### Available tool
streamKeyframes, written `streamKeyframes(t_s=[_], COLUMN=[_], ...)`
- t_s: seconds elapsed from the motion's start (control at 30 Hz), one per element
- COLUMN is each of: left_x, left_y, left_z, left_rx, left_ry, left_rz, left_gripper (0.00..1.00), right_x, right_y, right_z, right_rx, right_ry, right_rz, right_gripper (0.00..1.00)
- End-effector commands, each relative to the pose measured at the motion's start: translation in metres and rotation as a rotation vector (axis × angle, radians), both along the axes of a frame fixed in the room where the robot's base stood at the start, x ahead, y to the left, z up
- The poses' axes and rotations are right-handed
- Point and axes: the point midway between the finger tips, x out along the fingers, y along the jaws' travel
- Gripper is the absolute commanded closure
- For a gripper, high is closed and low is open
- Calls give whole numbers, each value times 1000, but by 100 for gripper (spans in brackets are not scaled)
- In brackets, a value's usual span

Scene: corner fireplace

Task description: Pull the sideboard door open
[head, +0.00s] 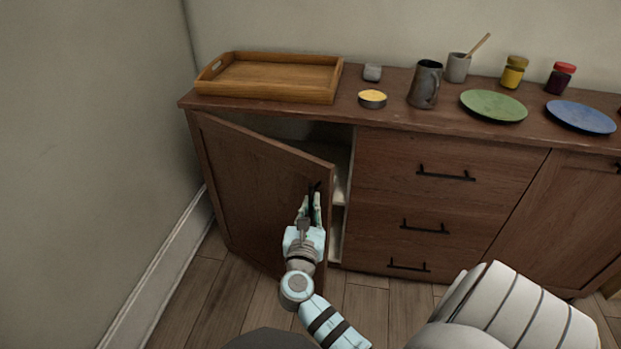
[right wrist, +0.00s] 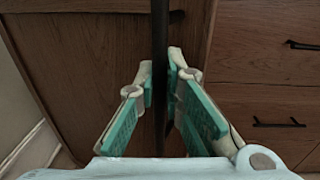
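The sideboard (head: 440,240) is dark wood and stands against the wall. Its left door (head: 250,190) is hinged at the left and stands partly open, with a dark gap and a pale shelf (head: 338,170) showing behind it. My right gripper (head: 312,196) is at the door's free edge, by the black door handle (head: 315,187). In the right wrist view the fingers (right wrist: 160,95) stand on either side of the dark upright handle (right wrist: 160,45), close around it. The fingers hide part of the handle. My left gripper is not in view.
On the sideboard top stand a wooden tray (head: 270,78), a small tin (head: 372,99), a dark jug (head: 425,84), a cup, two jars, a green plate (head: 493,106) and a blue plate (head: 581,117). A wall is close on the left. Wooden floor lies before the door.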

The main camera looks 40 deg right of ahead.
Motion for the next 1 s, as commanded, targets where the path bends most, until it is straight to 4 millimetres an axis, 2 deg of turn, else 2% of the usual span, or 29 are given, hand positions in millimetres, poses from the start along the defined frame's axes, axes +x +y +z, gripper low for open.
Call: streamKeyframes(t_s=[0.03,0.1,0.47,0.57,0.8,0.9,1.0], left_x=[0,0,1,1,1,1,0], left_y=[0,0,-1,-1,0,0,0], left_z=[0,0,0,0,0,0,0], left_rx=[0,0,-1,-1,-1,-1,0], left_ry=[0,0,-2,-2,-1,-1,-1], left_rz=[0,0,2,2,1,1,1], left_gripper=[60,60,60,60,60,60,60], right_x=[0,0,0,0,0,0,0], right_y=[0,0,0,0,0,0,0], right_z=[-1,-1,5,22,82,96,100], right_rx=[0,0,-1,0,-1,1,-1], right_ry=[1,1,1,-4,-5,-2,1], right_rz=[-1,0,0,0,0,-1,0], right_gripper=[82,71,70,70,70,70,70])
